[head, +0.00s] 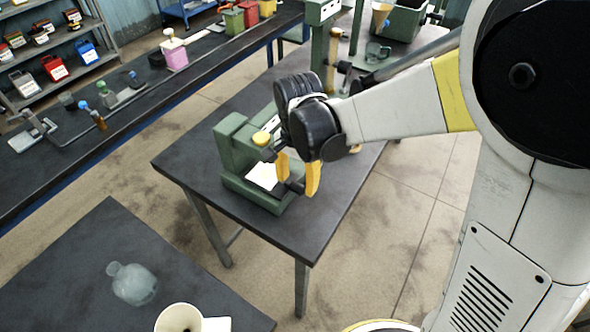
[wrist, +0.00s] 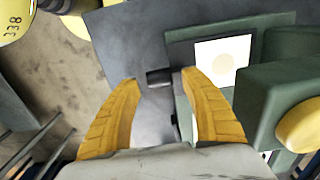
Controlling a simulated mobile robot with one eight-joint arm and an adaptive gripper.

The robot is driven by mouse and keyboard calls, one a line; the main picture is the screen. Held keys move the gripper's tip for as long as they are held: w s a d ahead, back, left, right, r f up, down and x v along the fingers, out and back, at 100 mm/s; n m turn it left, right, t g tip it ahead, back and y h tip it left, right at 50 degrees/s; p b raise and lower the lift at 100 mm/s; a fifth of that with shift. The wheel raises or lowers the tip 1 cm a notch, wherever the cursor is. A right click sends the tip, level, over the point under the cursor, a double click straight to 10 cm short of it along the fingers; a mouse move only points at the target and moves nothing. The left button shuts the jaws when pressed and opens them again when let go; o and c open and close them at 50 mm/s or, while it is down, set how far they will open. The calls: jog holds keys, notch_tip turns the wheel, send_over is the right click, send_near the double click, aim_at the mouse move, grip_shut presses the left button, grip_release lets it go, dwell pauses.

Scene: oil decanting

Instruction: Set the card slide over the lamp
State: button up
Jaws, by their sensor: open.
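The green bench device (head: 232,160) stands on the dark table, with a bright white square panel (head: 262,176) low on its front. In the wrist view the panel (wrist: 222,62) carries a faint cream disc, perhaps the lamp, and is uncovered. My gripper (head: 297,186) is open, its yellow fingers just right of the panel in the head view. In the wrist view my gripper (wrist: 159,77) has a small dark block (wrist: 160,76) between its fingertips, possibly the card slide's grip. I cannot tell whether the fingers touch it. The card slide itself is not clearly identifiable.
The device's green housing (wrist: 262,95) and yellow knob (wrist: 302,127) stand close to the right finger in the wrist view. The dark table (head: 320,220) is clear in front of the device. A glass bottle (head: 133,284) stands on a nearer table.

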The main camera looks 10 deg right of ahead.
jog(key=shift+f, duration=0.75)
grip_shut()
jog(key=shift+d, duration=0.1)
jog(key=w+d, duration=0.3)
jog(key=w, duration=0.1)
jog(key=w+d, duration=0.3)
jog(key=w, duration=0.1)
jog(key=w+d, duration=0.3)
jog(key=w, duration=0.1)
jog(key=shift+d, duration=0.15)
jog(key=shift+r, duration=0.1)
